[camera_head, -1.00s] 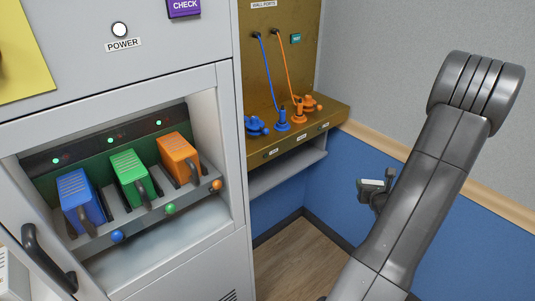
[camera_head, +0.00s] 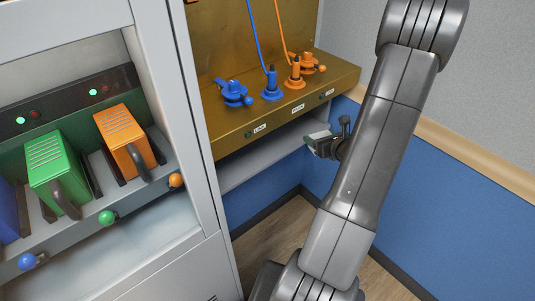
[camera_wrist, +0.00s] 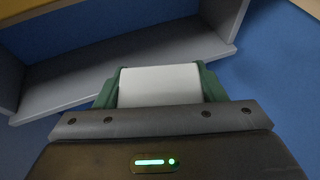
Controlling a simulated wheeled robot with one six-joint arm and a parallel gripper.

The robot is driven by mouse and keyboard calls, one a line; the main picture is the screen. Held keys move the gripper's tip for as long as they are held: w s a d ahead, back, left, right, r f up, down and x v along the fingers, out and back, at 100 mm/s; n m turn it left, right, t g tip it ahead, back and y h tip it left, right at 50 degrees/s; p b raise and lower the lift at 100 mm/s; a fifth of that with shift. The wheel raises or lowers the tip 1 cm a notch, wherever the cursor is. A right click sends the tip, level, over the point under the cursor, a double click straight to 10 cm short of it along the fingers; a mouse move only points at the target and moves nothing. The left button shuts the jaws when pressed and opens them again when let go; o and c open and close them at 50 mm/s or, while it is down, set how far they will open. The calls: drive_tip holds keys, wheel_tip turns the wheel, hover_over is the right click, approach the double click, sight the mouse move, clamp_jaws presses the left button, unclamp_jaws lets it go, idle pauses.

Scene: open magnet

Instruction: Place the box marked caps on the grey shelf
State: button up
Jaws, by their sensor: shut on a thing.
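My gripper (camera_head: 322,143) is at the right end of the grey shelf (camera_head: 262,164), which runs below the brass-coloured panel ledge. In the wrist view, my gripper (camera_wrist: 160,88) is shut on a plain white box (camera_wrist: 160,84), held between greenish fingers. No caps marking shows on the visible face of the box. The grey shelf (camera_wrist: 125,72) lies just beyond the box in the wrist view, and its visible surface is bare. Whether the box touches the shelf cannot be told. In the head view, the box is mostly hidden by the gripper.
The brass-coloured ledge (camera_head: 232,135) overhangs the shelf and bears blue (camera_head: 272,86) and orange (camera_head: 295,75) plugs with cables. A grey cabinet (camera_head: 170,90) with coloured modules stands to the left. A blue wall (camera_head: 450,215) is behind my arm.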

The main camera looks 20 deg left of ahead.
drive_tip(key=s+a+f+n+g+y+b, duration=0.3)
drive_tip(key=s+a+f+b, duration=0.1)
drive_tip(key=f+b, duration=0.35)
drive_tip(key=n+p, duration=0.1)
drive_tip(key=p, duration=0.1)
hover_over(265, 146)
drive_tip(key=s+d, duration=0.2)
drive_tip(key=d, duration=0.1)
drive_tip(key=shift+d+f+g, duration=0.2)
drive_tip(key=shift+f+g, duration=0.1)
drive_tip(key=shift+f, duration=0.25)
drive_tip(key=a, duration=0.1)
drive_tip(key=w+a, duration=0.1)
drive_tip(key=w+a+p, duration=0.1)
drive_tip(key=shift+a+f, duration=0.1)
drive_tip(key=shift+a, duration=0.25)
drive_tip(key=shift+s+d+f+b, duration=0.1)
drive_tip(key=shift+d+f+b, duration=0.05)
drive_tip(key=shift+f+b, duration=0.55)
